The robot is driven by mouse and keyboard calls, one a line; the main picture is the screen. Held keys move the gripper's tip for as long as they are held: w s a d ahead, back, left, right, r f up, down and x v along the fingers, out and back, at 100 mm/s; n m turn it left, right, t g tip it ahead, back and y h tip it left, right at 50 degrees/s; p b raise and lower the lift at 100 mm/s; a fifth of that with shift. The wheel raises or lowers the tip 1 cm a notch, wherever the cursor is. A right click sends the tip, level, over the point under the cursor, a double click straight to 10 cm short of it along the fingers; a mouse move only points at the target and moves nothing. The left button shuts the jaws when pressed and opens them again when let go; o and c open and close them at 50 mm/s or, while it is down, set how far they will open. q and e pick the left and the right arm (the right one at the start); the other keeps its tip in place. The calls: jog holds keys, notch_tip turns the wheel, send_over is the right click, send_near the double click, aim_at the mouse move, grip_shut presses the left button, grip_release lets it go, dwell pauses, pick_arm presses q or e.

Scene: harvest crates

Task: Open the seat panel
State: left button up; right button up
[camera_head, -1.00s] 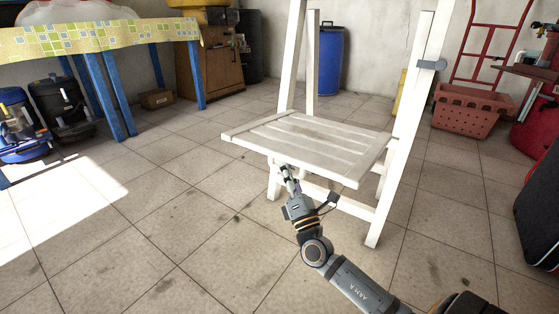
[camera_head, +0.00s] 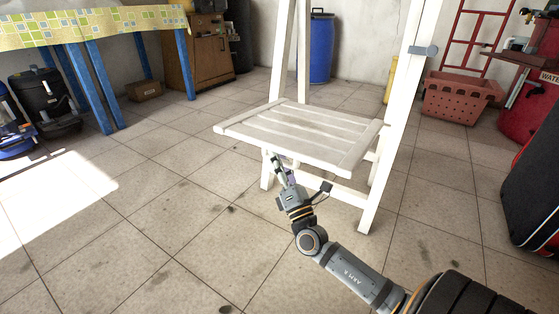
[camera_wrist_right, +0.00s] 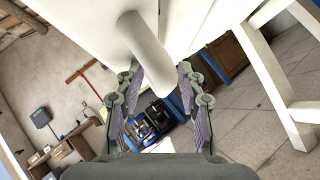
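The seat panel (camera_head: 301,128) is the white slatted seat of a wooden folding chair. It lies roughly level between the chair's white legs (camera_head: 397,110). My right gripper (camera_head: 275,160) is just under the seat's front edge, left of its middle. In the right wrist view its fingers (camera_wrist_right: 160,80) are spread, with a round white bar (camera_wrist_right: 146,45) reaching down between them. A gap shows beside the bar, and I cannot tell if either finger touches it. The white underside of the seat (camera_wrist_right: 88,22) fills the top there. My left gripper is not in view.
A table with a patterned cloth (camera_head: 90,24) stands at the left. A blue barrel (camera_head: 314,48) is behind the chair. A red crate (camera_head: 459,98) and a black case (camera_head: 535,190) are on the right. The tiled floor in front of the chair is clear.

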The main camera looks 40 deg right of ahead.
jog(key=shift+s, duration=0.1)
jog(key=v, duration=1.2)
